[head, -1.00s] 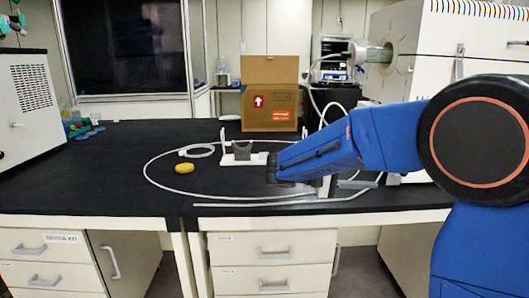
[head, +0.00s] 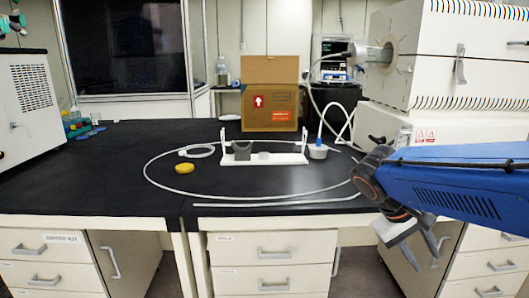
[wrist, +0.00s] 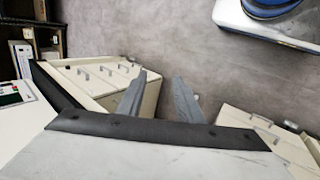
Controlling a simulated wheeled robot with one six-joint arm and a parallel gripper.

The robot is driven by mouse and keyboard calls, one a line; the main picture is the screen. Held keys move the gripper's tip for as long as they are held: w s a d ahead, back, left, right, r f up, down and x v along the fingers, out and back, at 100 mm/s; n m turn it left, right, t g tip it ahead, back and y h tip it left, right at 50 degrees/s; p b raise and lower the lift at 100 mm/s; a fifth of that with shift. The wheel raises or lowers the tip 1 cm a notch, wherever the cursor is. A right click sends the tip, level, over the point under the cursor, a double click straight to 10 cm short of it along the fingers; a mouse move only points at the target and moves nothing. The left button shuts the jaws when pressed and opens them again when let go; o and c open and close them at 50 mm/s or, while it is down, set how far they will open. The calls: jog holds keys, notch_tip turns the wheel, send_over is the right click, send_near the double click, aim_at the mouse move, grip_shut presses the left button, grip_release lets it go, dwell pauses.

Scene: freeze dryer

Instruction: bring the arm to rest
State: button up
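My gripper (head: 424,262) is at the lower right of the head view, pointing down beyond the front edge of the black bench (head: 110,175). Its two grey fingers are apart with nothing between them. In the wrist view the fingers (wrist: 161,76) also stand apart, with drawer fronts and grey floor behind them. My blue arm reaches in from the right edge of the head view. The inside of the gripper's palm is hidden.
A white stand (head: 285,159), a small white container (head: 318,153) with a blue top, a yellow disc (head: 184,168) and looped tubing lie on the bench. A cardboard box (head: 270,112) stands behind. A large white machine (head: 435,60) is at right. Floor lies below my gripper.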

jog(key=s+a+f+m+t+y, duration=0.1)
jog(key=s+a+f+t+y, duration=0.4)
jog(key=s+a+y, duration=0.2)
jog(key=shift+s+a+f, duration=0.2)
jog(key=shift+s+a, duration=0.05)
jog(key=shift+s, duration=0.85)
